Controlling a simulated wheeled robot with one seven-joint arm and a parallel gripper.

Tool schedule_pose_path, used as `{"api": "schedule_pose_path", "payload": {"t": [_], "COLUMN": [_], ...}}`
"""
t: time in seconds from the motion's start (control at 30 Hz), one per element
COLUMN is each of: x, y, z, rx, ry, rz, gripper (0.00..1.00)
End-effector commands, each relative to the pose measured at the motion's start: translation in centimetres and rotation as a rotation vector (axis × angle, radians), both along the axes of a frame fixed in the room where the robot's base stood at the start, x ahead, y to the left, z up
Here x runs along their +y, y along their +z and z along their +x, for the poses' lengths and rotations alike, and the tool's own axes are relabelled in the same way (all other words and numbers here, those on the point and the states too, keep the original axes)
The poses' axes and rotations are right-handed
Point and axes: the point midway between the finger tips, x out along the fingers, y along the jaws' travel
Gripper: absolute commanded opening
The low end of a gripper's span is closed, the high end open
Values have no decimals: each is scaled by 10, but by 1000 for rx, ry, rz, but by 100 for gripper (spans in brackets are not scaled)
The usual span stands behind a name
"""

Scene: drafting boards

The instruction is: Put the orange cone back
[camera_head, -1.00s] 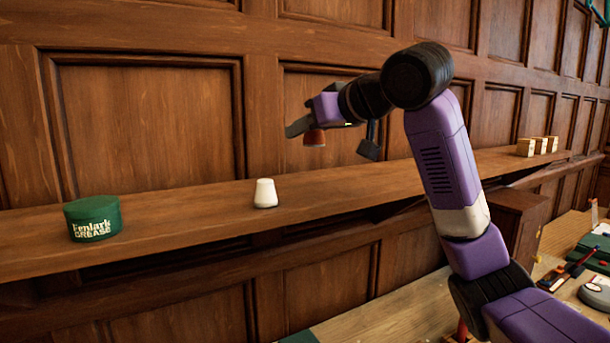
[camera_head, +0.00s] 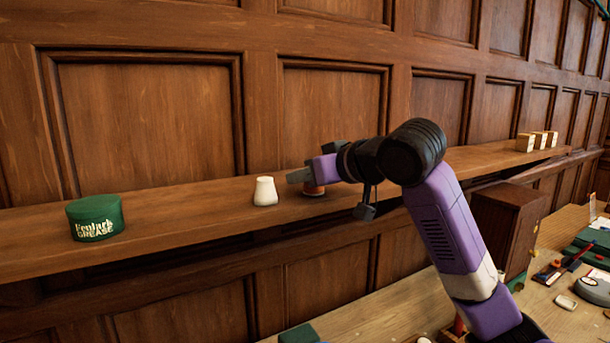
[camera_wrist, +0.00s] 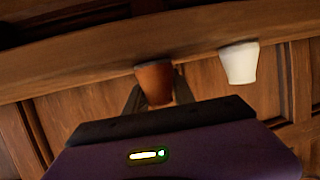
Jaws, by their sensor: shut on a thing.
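The orange cone (camera_head: 314,189) is at the shelf, just right of the white cone (camera_head: 265,191). Only its lower part shows in the head view; my gripper covers the rest. My gripper (camera_head: 303,176) is shut on the orange cone. In the wrist view the orange cone (camera_wrist: 154,84) sits between the two fingers, its wide end at the shelf edge line. The white cone (camera_wrist: 239,63) stands apart to its right there. The cone's base appears at the shelf (camera_head: 170,213) surface; I cannot tell whether it fully rests on it.
A green grease tin (camera_head: 95,218) stands on the shelf at the left. Several pale wooden blocks (camera_head: 535,142) stand at its far right end. The panelled wall is close behind the shelf. A workbench (camera_head: 385,311) with tools lies below.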

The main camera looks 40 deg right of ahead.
Motion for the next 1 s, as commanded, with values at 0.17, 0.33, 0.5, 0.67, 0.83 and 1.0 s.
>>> {"api": "schedule_pose_path", "payload": {"t": [0.17,0.33,0.5,0.67,0.83,1.0], "x": [0,0,0,0,4,8], "y": [-2,-2,-1,2,11,24], "z": [0,0,0,-7,-34,-68], "rx": [0,0,0,-3,-4,-5], "ry": [0,0,0,0,1,1], "rz": [0,0,0,0,-2,-2], "gripper": [44,52,52,52,52,52]}}
